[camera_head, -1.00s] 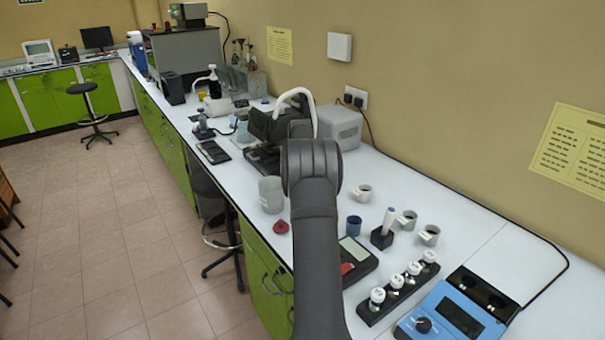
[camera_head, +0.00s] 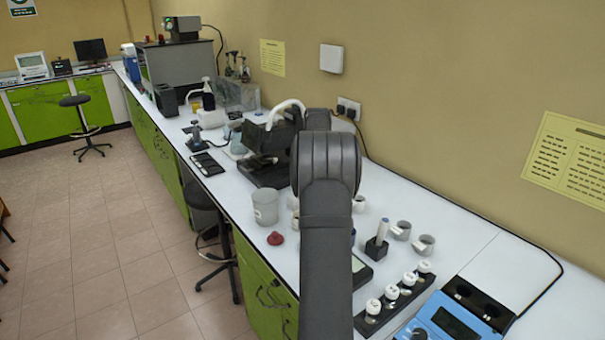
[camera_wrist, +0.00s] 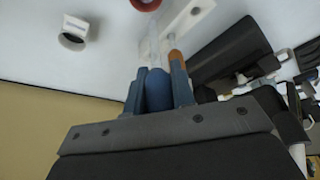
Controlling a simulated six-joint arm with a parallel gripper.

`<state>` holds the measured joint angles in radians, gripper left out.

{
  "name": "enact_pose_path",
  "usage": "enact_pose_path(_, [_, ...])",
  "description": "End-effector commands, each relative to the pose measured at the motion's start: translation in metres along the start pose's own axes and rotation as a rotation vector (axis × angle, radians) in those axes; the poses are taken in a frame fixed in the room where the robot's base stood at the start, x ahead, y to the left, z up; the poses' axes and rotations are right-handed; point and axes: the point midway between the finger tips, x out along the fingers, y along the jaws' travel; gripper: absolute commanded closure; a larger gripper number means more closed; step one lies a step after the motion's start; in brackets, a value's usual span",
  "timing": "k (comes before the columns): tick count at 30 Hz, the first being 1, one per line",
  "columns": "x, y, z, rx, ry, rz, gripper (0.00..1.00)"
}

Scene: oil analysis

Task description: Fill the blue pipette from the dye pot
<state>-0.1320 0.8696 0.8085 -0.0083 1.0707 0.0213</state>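In the wrist view, my gripper (camera_wrist: 157,88) has its two blue-grey fingers on either side of the blue bulb of a pipette (camera_wrist: 157,92). The fingers appear closed on it. A clear stem runs from the bulb towards the top of the picture; its tip cannot be made out. In the head view my arm hides the gripper and the pipette. A small red item (camera_head: 275,239) lies on the bench left of my arm. A red-rimmed round item (camera_wrist: 146,4) is cut off at the wrist view's top edge. I cannot tell which vessel is the dye pot.
An orange piece (camera_wrist: 176,62) and a white holder (camera_wrist: 184,22) are close beside the pipette. A grey beaker (camera_head: 265,206) stands left of my arm. White mugs (camera_head: 423,245), a black block with a pen-like stick (camera_head: 377,246) and a vial rack (camera_head: 396,300) stand to the right.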

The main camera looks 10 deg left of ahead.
Motion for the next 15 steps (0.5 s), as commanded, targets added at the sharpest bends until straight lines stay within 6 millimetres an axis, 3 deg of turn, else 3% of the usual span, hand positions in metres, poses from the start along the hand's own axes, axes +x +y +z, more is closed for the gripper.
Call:
enact_pose_path(3, [-0.016,0.019,0.004,0.002,0.0,0.001,0.81])
enact_pose_path(8, [-0.027,0.032,0.007,0.001,0.0,0.0,0.81])
enact_pose_path(11, [-0.03,0.023,0.015,-0.001,-0.001,-0.001,0.81])
enact_pose_path(15, [-0.032,-0.007,0.037,-0.004,-0.002,-0.001,0.81])
